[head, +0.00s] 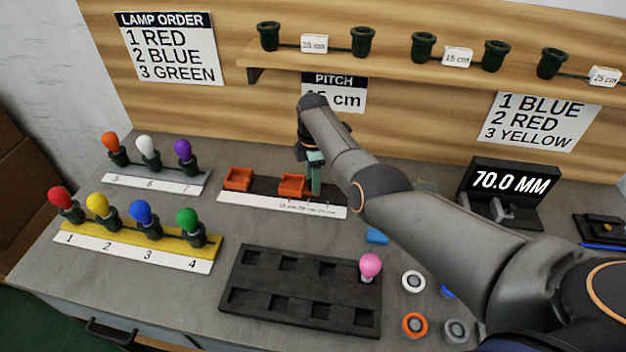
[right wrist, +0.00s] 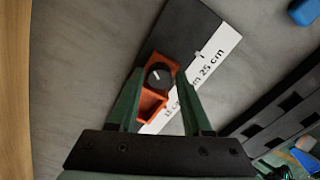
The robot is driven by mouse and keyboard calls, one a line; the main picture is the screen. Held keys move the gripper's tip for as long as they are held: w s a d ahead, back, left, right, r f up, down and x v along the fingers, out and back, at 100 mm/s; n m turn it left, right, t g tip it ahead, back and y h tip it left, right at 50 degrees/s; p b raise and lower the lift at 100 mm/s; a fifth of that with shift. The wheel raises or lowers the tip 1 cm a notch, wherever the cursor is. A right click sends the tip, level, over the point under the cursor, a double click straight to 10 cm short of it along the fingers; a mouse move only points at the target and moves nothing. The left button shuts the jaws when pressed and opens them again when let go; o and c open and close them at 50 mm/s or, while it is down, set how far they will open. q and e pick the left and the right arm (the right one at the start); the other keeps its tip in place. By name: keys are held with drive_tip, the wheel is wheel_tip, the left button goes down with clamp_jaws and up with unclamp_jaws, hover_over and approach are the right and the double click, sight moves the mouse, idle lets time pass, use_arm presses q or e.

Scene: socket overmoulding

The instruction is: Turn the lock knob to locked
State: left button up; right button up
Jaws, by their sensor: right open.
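The lock knob (right wrist: 160,76) is a round black knob with a short white mark, on an orange block (right wrist: 152,101) that sits on a dark rail beside a white centimetre scale (right wrist: 218,52). In the head view this orange block (head: 291,186) is the right one of two, and I cannot make out the knob there. My right gripper (right wrist: 161,86) points down at the block, open, with one green finger on each side of the knob. I cannot tell whether the fingers touch it. In the head view the right gripper (head: 313,178) stands over the block. My left gripper is not in view.
The second orange block (head: 238,179) sits at the rail's left end. A black tray (head: 302,250) with a pink bulb (head: 370,265) lies in front. Bulb racks stand left, and a display (head: 515,182) reads 70.0 MM at right. A blue block (head: 377,237) lies near the rail.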

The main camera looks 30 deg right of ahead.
clamp_jaws()
idle(0.3)
drive_tip(key=shift+m, duration=0.5)
drive_tip(key=shift+r+m+p, duration=0.1)
drive_tip(key=shift+m+p, duration=0.3)
drive_tip(key=shift+m, duration=0.2)
drive_tip(key=m, duration=0.2)
drive_tip(key=shift+m, duration=0.3)
drive_tip(key=m+p, duration=0.1)
drive_tip(key=m, duration=0.4)
drive_tip(key=shift+m, duration=0.4)
